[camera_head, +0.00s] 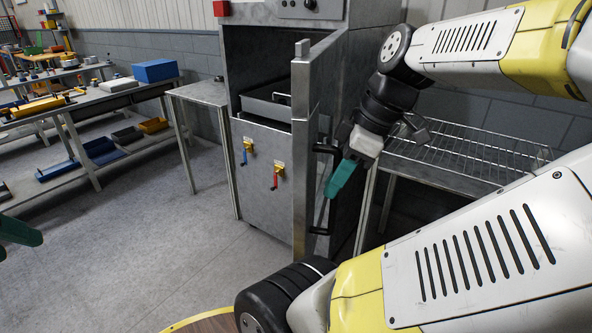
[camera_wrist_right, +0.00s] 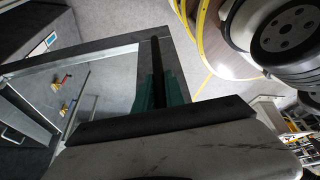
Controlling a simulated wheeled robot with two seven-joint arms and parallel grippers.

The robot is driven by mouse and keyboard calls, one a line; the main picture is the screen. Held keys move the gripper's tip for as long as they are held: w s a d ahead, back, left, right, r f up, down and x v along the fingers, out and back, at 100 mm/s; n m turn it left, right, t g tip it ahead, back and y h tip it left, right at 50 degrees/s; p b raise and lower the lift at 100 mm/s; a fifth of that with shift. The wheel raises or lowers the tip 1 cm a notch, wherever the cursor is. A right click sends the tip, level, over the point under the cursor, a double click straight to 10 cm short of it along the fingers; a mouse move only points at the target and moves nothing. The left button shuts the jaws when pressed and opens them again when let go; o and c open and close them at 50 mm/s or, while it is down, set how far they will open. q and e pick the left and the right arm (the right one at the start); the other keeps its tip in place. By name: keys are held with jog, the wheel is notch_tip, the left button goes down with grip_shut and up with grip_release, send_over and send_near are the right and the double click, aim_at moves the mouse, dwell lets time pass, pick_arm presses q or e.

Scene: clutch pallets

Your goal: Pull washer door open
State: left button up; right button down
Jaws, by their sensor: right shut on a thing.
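The washer (camera_head: 270,40) is a grey metal cabinet in the middle of the head view. Its door (camera_head: 303,150) stands swung open, seen nearly edge-on, and a tray (camera_head: 268,106) shows inside. A long black handle (camera_head: 320,231) is on the door's right side. My right gripper (camera_head: 341,178) has green fingers and is at this handle. In the right wrist view the fingers (camera_wrist_right: 160,95) are shut on the black handle bar (camera_wrist_right: 157,55). My left gripper (camera_head: 18,232) shows only as a green fingertip at the left edge; its opening is hidden.
A red-handled valve (camera_head: 276,176) and a blue-handled valve (camera_head: 246,150) are on the washer's front. A small metal table (camera_head: 200,92) stands left of it, a wire rack (camera_head: 470,152) right. Shelves (camera_head: 60,122) with bins are far left. The floor in front is clear.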

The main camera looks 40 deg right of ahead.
jog(key=c, duration=1.4)
grip_release()
jog(key=v, duration=0.7)
jog(key=shift+r, duration=0.4)
